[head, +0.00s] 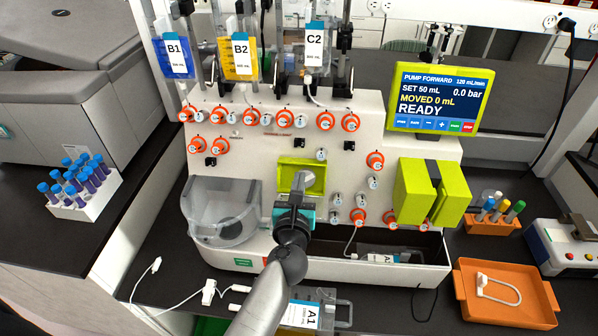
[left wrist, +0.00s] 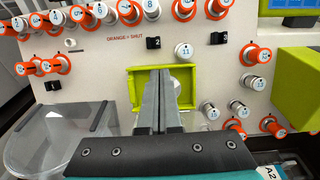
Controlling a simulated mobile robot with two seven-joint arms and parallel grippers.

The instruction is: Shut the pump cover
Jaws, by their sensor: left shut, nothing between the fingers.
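The lime-green pump housing (head: 284,170) sits in the middle of the white processor's front panel. It also shows as a lime frame (left wrist: 134,88) in the left wrist view, with a pale rounded part inside. I cannot clearly tell a separate cover from the housing, since my gripper and wrist hide its lower part. My left gripper (head: 299,184) is in front of the housing, fingers together and empty. In the left wrist view the closed fingers (left wrist: 168,75) overlap the frame's middle; whether they touch it is unclear. My right gripper is not in view.
Orange-ringed valve knobs (head: 285,118) and white ports surround the pump. A clear chamber (head: 222,210) sticks out at left, a lime block (head: 412,192) at right. The screen (head: 437,98) reads READY. An orange tray (head: 505,318) and tube racks stand on the bench.

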